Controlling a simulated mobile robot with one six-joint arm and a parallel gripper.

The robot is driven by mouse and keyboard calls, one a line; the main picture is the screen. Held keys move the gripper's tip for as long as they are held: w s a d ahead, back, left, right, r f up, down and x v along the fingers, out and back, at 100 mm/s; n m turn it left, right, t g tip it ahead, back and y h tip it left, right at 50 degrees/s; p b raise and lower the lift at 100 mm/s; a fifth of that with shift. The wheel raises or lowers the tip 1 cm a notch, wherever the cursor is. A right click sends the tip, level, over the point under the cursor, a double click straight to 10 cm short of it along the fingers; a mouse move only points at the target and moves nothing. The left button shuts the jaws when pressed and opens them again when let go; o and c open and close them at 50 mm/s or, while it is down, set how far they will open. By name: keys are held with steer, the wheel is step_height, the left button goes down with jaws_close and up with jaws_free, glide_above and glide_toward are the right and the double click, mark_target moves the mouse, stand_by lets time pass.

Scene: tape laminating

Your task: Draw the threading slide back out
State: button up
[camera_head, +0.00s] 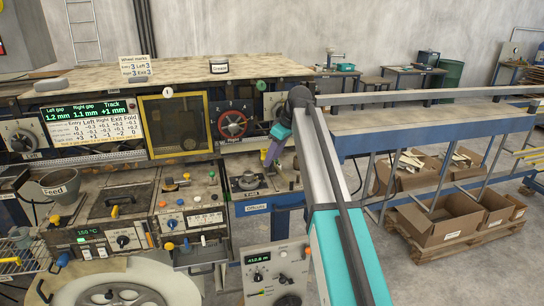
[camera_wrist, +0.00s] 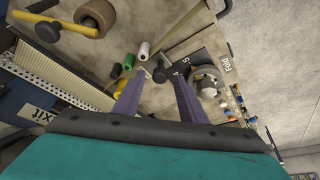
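My gripper (camera_head: 269,158) has purple fingers and reaches down by the right end of the machine, above the panel with the black round dial (camera_head: 248,181). In the wrist view the gripper (camera_wrist: 159,77) has its fingers apart, with clear space between them. A small dark knob (camera_wrist: 160,73) shows between and just beyond the fingertips, apart from both fingers as far as I can see. A second dark knob (camera_wrist: 182,67) lies by the right fingertip. I cannot tell for certain which part is the threading slide; no label for it is readable.
The yellow-framed window (camera_head: 175,124) and red handwheel (camera_head: 232,123) are left of the gripper. A long blue-railed table (camera_head: 430,125) runs right, with cardboard boxes (camera_head: 440,220) below.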

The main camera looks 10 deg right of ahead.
steer(key=shift+w+a+f, duration=0.1)
steer(key=shift+a+f, duration=0.1)
steer(key=shift+f, duration=0.4)
jaws_close()
